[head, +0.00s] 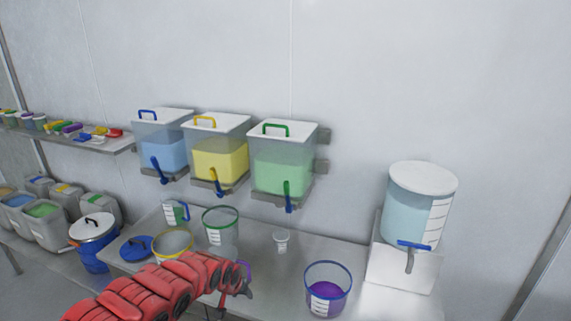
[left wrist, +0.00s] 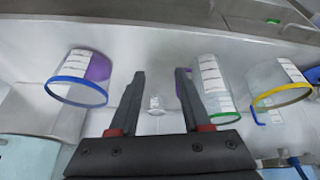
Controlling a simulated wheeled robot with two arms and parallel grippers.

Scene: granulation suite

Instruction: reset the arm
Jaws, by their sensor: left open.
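My left arm, with its red padded cover, reaches in from the bottom left of the head view. My left gripper (head: 236,288) is over the front of the bench, between the yellow-rimmed beaker and the blue-rimmed beaker. In the left wrist view, the left gripper (left wrist: 160,75) has its two dark fingers apart with nothing held between them. A small clear cup (left wrist: 156,105) shows beyond the gap between the fingers. My right gripper is in neither view.
The bench (head: 340,258) carries a blue-rimmed beaker of purple material (head: 327,291), a green-rimmed beaker (head: 220,228), a partly hidden yellow-rimmed beaker (head: 173,243) and a white-lidded dispenser (head: 417,205). Blue, yellow and green hoppers (head: 283,165) hang on the wall above. A blue bucket (head: 92,240) stands left.

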